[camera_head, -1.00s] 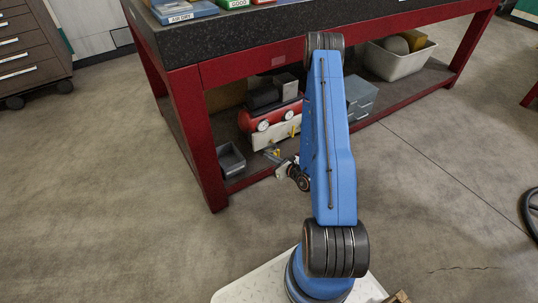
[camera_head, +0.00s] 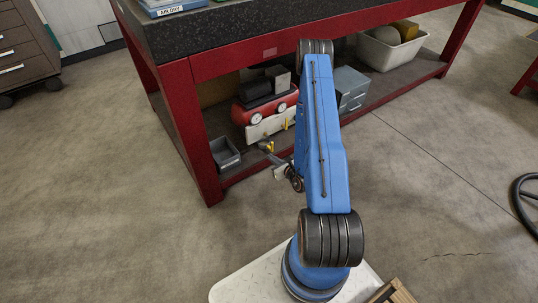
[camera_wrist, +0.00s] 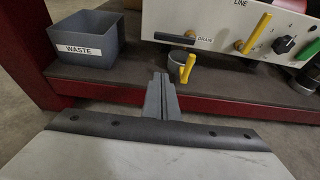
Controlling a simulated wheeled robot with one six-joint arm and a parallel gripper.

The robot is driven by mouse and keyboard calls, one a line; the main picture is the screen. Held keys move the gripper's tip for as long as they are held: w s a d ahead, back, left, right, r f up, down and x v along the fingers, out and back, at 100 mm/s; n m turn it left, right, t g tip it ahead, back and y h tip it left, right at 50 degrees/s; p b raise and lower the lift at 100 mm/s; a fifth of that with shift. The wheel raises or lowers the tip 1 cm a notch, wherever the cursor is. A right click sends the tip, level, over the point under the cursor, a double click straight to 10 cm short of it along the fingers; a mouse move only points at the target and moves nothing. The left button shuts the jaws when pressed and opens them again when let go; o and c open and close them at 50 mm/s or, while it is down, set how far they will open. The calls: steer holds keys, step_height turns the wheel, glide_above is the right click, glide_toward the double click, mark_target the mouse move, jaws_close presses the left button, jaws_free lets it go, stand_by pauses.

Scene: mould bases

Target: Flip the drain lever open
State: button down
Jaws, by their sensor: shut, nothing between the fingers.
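The yellow drain lever (camera_wrist: 187,68) hangs roughly upright below the DRAIN label (camera_wrist: 205,40) on a pale panel (camera_wrist: 205,17). A small grey cup (camera_wrist: 177,58) sits beside and behind it. My gripper (camera_wrist: 161,77) is shut and empty, pointing forward just left of the lever and lower in the wrist view. A gap shows between fingertips and lever; depth is hard to judge. In the head view my gripper (camera_head: 271,157) is small, beside the bench's lower shelf, close to the yellow lever (camera_head: 270,146).
A second yellow lever (camera_wrist: 257,33), marked LINE, and a black knob (camera_wrist: 285,45) are on the panel's right. A grey WASTE bin (camera_wrist: 94,42) stands at left on the shelf. The red bench leg (camera_head: 190,130) is left of my arm. The red compressor tank (camera_head: 262,106) is above.

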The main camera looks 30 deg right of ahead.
steer(key=x, duration=0.8)
steer(key=shift+w+f, duration=0.1)
steer(key=shift+w, duration=0.05)
steer(key=shift+w+r, duration=0.2)
steer(key=shift+w, duration=0.05)
steer(key=shift+s+r, duration=0.1)
steer(key=shift+r, duration=1.65)
steer(key=shift+d, duration=0.1)
steer(key=shift+r+m+y, duration=0.15)
steer(key=shift+m+y, duration=0.15)
steer(key=shift+m, duration=0.1)
